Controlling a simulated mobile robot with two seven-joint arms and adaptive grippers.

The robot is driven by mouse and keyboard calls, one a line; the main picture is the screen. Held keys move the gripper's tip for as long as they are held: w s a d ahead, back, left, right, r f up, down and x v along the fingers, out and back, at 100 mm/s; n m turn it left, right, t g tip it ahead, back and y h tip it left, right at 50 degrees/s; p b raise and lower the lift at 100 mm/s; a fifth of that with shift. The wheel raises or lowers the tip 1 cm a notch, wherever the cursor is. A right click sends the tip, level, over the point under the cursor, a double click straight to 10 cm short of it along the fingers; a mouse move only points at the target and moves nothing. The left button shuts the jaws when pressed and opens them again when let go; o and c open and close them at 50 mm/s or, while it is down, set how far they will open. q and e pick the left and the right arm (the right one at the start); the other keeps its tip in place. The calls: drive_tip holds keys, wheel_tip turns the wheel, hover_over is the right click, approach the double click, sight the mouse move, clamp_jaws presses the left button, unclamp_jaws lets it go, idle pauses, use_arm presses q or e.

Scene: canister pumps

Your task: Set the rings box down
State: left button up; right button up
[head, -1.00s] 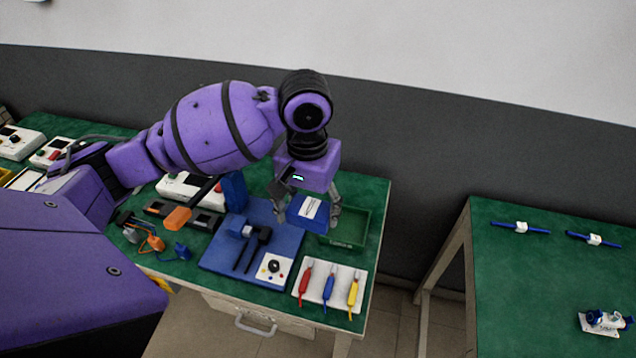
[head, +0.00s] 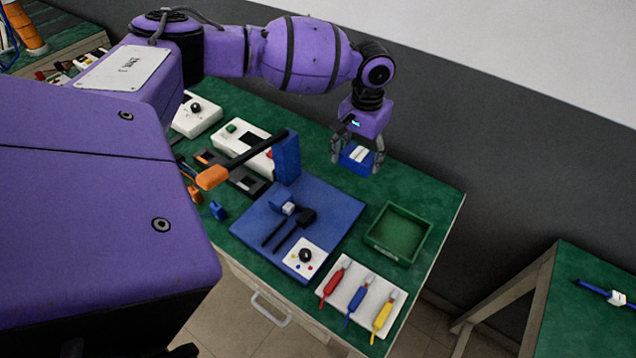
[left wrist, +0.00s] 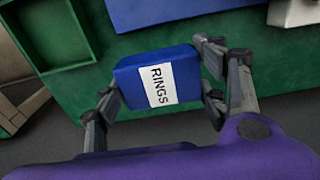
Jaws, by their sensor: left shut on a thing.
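The rings box (head: 357,157) is a small blue box with a white label. The label reads RINGS in the left wrist view (left wrist: 130,78). My left gripper (head: 358,158) is shut on it, one finger at each side. The box is near the back edge of the green table (head: 425,272), behind the open green tray (head: 372,243) and apart from it. I cannot tell whether its underside touches the table. My right gripper is not in view.
A blue board (head: 335,207) with a black-handled part lies in front. A white plate (head: 338,300) holds red, blue and yellow tools. White devices (head: 230,136) stand to the left. Green tabletop is clear around the box. A second table (head: 570,290) is at right.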

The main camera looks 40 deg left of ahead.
sight(360, 154)
use_arm(q)
wheel_tip(360, 154, down, 8)
drive_tip(key=shift+r, duration=0.1)
drive_tip(key=shift+d, duration=0.1)
idle(0.3)
drive_tip(key=o, duration=1.3)
drive_tip(key=shift+f, duration=0.2)
wheel_tip(360, 154, up, 13)
drive_tip(key=shift+f, duration=0.2)
